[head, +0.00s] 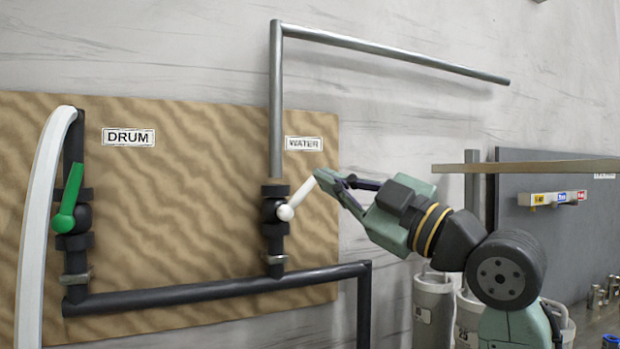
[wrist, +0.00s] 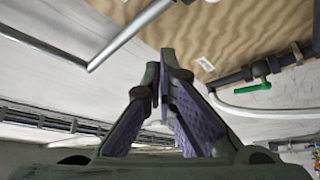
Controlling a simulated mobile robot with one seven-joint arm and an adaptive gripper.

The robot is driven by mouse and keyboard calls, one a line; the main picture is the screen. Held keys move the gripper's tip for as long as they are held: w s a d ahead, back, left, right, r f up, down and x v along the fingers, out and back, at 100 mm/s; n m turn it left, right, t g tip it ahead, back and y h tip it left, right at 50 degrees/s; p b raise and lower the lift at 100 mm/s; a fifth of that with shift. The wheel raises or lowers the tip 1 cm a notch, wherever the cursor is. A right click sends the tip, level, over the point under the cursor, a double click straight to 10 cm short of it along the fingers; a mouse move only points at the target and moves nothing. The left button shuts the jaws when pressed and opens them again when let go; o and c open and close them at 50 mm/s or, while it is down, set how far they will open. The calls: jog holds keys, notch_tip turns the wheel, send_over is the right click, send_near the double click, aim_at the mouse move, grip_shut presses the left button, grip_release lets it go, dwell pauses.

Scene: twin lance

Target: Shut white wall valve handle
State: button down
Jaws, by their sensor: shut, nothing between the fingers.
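The white valve handle (head: 300,198) sits on the dark vertical pipe under the WATER label (head: 304,144), at the middle of the head view. It slants up and to the right from its round white hub. My gripper (head: 328,182) comes in from the right, its fingertips at the handle's upper end. I cannot tell whether they touch it. The gripper is shut with nothing held. In the wrist view the fingers (wrist: 176,62) stand close together at the tips; I cannot clearly make out the white handle there.
A green handle (head: 69,198) stands nearly upright on the left pipe under the DRUM label (head: 128,137). A white curved hose (head: 38,230) runs at far left. A steel pipe (head: 277,100) rises above the white valve, then runs right. A shelf (head: 530,166) and buckets (head: 433,310) are at right.

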aim_at(298, 195)
jog(key=r+p+x, duration=0.1)
jog(key=p+x, duration=0.2)
jog(key=x, duration=0.6)
jog(key=f, duration=0.1)
jog(key=w+d+f+p, duration=0.1)
jog(key=d+f, duration=0.1)
jog(key=shift+w+d+f, duration=0.25)
jog(key=shift+w, duration=0.1)
